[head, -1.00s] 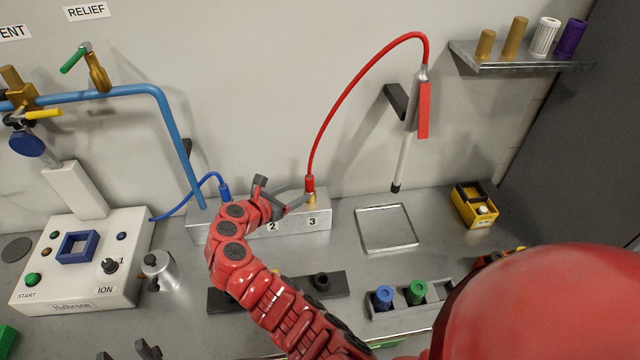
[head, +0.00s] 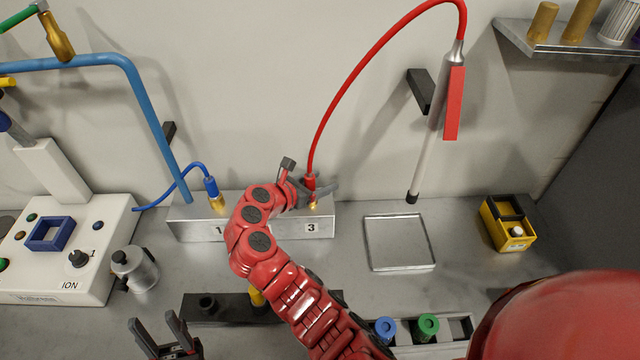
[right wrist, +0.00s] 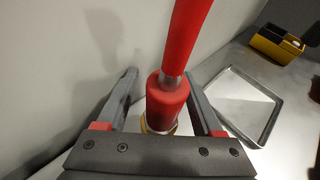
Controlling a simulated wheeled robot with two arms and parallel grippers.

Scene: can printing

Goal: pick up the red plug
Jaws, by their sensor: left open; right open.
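The red plug (head: 310,183) stands upright in the brass socket of the silver block marked 1 and 3 (head: 197,228), with a red hose (head: 337,86) rising from it. My right gripper (head: 306,180) is open at the plug. In the right wrist view, the plug (right wrist: 166,101) stands between its two fingers, with visible gaps beside it. The socket's brass rim shows just below the plug. My left gripper (head: 154,322) is open and empty at the bottom left, away from the block. My right arm hides the middle of the block.
A blue plug (head: 211,187) with a blue hose sits in the same block. A silver square tray (head: 399,268) and a yellow box (head: 493,225) lie to the right. A silver-white wand (head: 430,140) hangs above. A black holder (head: 228,309) lies in front.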

